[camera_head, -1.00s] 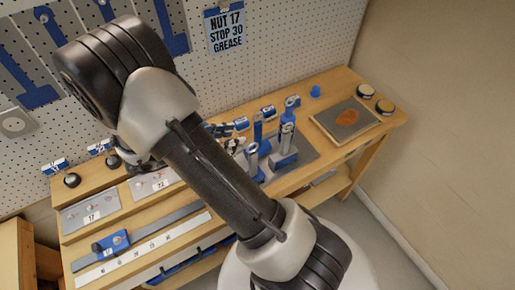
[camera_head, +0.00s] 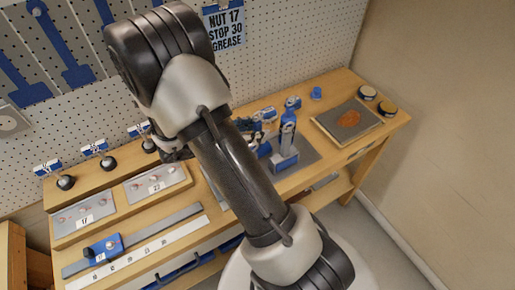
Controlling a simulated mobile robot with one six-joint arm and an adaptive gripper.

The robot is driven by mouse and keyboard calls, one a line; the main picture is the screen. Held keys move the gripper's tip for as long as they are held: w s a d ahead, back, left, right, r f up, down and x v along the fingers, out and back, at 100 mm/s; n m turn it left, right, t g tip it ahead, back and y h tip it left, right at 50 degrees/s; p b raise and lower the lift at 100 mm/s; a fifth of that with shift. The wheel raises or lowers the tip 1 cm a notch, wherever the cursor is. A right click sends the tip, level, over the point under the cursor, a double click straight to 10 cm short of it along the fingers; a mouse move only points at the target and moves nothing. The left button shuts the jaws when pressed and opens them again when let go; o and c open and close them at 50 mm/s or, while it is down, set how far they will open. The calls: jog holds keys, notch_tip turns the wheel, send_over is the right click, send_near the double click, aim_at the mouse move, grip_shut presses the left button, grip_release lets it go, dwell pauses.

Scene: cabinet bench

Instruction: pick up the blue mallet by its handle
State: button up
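I cannot make out the blue mallet for certain. Upright blue tools (camera_head: 287,135) stand on a grey mat on the bench, just right of my arm, and my forearm covers part of that group. More blue pieces (camera_head: 262,115) show close to the arm's edge. My gripper's fingers do not show; the arm's large elbow and forearm cross the middle of the picture. A small part of my wrist shows behind the elbow, over the back of the bench.
The wooden bench (camera_head: 335,85) stands against a white pegboard (camera_head: 290,40). Numbered plates (camera_head: 84,218), a steel rule (camera_head: 150,242) and a blue slider (camera_head: 103,247) lie at the left.

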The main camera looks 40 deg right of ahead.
grip_shut()
dwell(0.3)
dwell(0.6)
